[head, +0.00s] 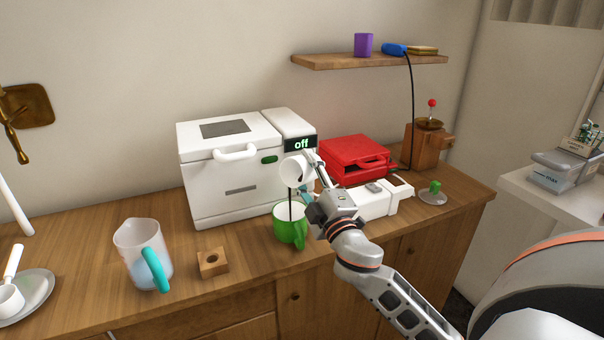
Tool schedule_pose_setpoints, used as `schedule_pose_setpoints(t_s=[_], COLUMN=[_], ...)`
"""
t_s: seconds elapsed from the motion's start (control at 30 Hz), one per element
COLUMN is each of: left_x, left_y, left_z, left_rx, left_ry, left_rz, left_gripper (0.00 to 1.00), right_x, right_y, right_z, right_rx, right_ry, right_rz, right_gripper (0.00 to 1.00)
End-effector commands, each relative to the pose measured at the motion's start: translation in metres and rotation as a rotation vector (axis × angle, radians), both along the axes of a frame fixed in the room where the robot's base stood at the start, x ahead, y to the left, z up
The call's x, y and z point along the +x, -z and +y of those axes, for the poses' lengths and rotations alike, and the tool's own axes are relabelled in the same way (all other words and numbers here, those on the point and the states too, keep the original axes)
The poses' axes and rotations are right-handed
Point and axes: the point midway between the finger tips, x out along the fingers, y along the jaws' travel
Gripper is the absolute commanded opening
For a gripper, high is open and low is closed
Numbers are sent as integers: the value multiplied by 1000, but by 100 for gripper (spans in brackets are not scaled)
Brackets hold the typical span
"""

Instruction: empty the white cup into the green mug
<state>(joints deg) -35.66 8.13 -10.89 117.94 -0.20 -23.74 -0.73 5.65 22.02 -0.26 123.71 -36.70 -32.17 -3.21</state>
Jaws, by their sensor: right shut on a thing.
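The white cup (295,170) is tilted above the green mug, and a dark stream runs from it down into the mug. The green mug (289,226) stands upright on the wooden counter, in front of the white cooker. My right gripper (308,174) is shut on the white cup and holds it in the air. The inside of the cup and the level in the mug cannot be seen. My left gripper is not in view.
The white cooker (205,180) with an "off" display stands close behind. A clear jug (138,245) with a teal handle and a wooden block (212,263) stand to the left. A red appliance (352,157) and a white device (372,203) are at the right.

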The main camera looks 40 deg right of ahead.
Motion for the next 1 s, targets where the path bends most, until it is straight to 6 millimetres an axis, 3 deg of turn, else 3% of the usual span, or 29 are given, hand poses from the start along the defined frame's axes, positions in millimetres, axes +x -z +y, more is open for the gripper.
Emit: schedule_pose_setpoints(t_s=[0.2, 0.67, 0.83, 1.0], left_x=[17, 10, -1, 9], left_y=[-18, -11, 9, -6], left_z=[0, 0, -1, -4], left_rx=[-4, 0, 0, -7], left_ry=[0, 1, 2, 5], left_rz=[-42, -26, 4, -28], left_gripper=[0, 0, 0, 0], right_x=[0, 0, 1, 0], right_y=[0, 1, 11, 6], right_z=[0, 0, 2, 2], right_rx=[5, 6, -60, -86], right_ry=[0, -1, -1, -1], right_rz=[2, 3, -5, -18], right_gripper=[20, 20, 20, 20])
